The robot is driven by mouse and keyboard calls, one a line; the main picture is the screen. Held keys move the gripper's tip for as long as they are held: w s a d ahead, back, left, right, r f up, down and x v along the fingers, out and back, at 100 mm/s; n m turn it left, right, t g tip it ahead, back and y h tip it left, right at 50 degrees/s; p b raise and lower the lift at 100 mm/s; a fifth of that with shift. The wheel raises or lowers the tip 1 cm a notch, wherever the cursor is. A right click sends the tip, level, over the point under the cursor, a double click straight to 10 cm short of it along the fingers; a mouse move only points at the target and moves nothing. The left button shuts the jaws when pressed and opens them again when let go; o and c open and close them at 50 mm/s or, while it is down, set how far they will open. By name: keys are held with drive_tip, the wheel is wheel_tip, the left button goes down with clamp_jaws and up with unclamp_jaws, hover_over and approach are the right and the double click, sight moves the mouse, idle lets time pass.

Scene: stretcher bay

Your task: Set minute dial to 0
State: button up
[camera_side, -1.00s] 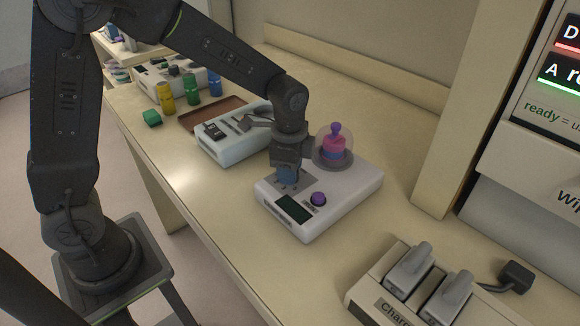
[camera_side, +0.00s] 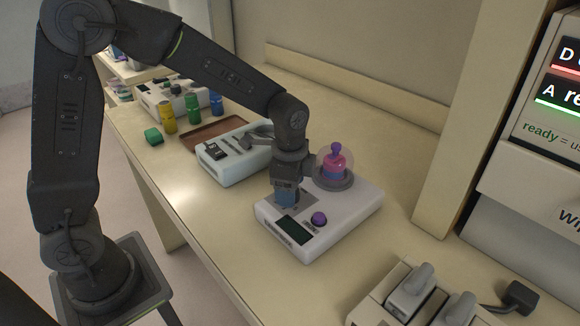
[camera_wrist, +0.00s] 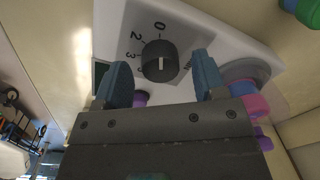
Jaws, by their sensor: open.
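The minute dial (camera_wrist: 158,62) is a round dark knob with a white pointer line, on a grey plate on the white device (camera_side: 340,222). The figures 0, 2 and 3 can be read around it. In the wrist view the pointer line lies on the lower half of the knob, away from the 0 at the top. My gripper (camera_wrist: 161,66) is open, with one blue finger on each side of the knob and gaps between. In the side view my gripper (camera_side: 286,198) points down over the plate and hides the dial. I cannot tell whether the fingers are level with the knob.
On the device are a dark green display (camera_side: 294,230), a purple button (camera_side: 319,218) and a clear dome (camera_side: 334,160) over pink and purple parts. Another white device (camera_side: 232,165) stands close behind. A charger (camera_side: 400,300) stands at front right. The bench's front left is clear.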

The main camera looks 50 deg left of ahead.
wheel_tip(320, 180, up, 13)
drive_tip(key=shift+s+d+r, duration=0.15)
drive_tip(key=shift+s, duration=0.15)
drive_tip(key=s+a+n+t, duration=0.2)
drive_tip(key=s+n, duration=0.3)
drive_tip(key=s, duration=0.3)
drive_tip(key=s+a+n+t, duration=0.2)
drive_tip(key=s+n, duration=0.4)
drive_tip(key=s, duration=0.3)
drive_tip(key=shift+s+t, duration=0.25)
drive_tip(key=shift+t, duration=0.35)
